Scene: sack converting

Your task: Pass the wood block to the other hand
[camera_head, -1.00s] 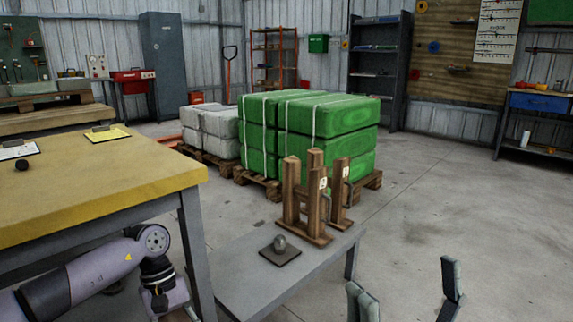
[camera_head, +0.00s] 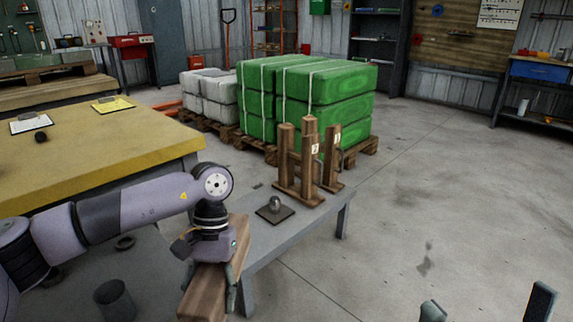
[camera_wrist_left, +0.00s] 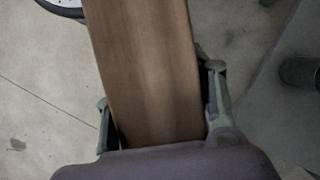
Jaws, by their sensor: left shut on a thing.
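The wood block (camera_head: 203,295) is a long brown bar. My left gripper (camera_head: 211,284) is shut around it, above the floor in front of the grey bench. In the left wrist view the wood block (camera_wrist_left: 148,70) runs between the two fingers of my left gripper (camera_wrist_left: 160,112) and out past the top edge. Its lower end in the head view is near the bottom edge. My right gripper (camera_head: 487,303) shows only its two fingertips at the bottom right. They stand wide apart with nothing between them, well to the right of the block.
The grey bench (camera_head: 285,237) carries a wooden post stand (camera_head: 300,193) and a dark plate with a round knob (camera_head: 275,208). A yellow-topped table (camera_head: 100,155) stands at left. Green bales (camera_head: 325,88) on pallets stand behind. The floor (camera_head: 400,230) at right is clear.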

